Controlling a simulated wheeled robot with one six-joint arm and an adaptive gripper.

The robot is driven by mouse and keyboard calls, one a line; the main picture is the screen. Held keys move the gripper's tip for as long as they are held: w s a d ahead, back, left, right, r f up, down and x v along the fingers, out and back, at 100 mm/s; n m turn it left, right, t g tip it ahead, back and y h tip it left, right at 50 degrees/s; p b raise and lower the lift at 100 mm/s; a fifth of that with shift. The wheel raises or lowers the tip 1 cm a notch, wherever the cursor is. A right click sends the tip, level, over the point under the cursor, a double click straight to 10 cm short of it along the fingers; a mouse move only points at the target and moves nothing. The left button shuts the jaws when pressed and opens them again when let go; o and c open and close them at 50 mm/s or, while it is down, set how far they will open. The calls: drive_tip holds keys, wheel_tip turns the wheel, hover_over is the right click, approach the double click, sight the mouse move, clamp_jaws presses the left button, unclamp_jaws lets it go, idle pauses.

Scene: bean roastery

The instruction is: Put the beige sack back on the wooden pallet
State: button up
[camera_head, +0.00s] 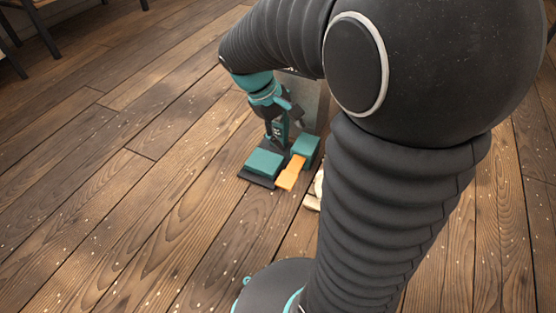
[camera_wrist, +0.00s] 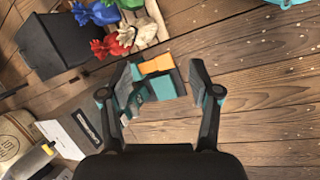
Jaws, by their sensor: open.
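In the wrist view, my gripper (camera_wrist: 162,88) is open, its two fingers apart with nothing held between them. In the head view, my gripper (camera_head: 278,132) is low over the floor, above a blocky teal-and-orange object. The wooden pallet (camera_wrist: 152,28) is at the top of the wrist view, beyond the fingers, with blue, green, red and whitish sacks on it. A beige rounded thing with dark print (camera_wrist: 10,140) is cut off at the lower left of the wrist view. I cannot tell if it is the beige sack. My arm hides much of the head view.
The teal-and-orange object (camera_head: 290,172) lies on the plank floor and also shows beyond the fingers (camera_wrist: 158,66). A black bin (camera_wrist: 55,45) stands left of the pallet. A grey-white panel (camera_wrist: 70,135) is at lower left.

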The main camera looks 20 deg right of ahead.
drive_tip(key=s+a+r+m+t+y, duration=0.1)
drive_tip(key=s+a+r+t+y, duration=0.1)
drive_tip(key=s, duration=0.4)
drive_tip(key=s+a+r+m+t+y, duration=0.2)
drive_tip(key=s+a+r+t, duration=0.2)
drive_tip(key=s+a, duration=0.2)
drive_tip(key=shift+s+r+t, duration=0.25)
drive_tip(key=shift+s+t, duration=0.15)
drive_tip(key=shift+s, duration=0.1)
drive_tip(key=shift+c, duration=0.2)
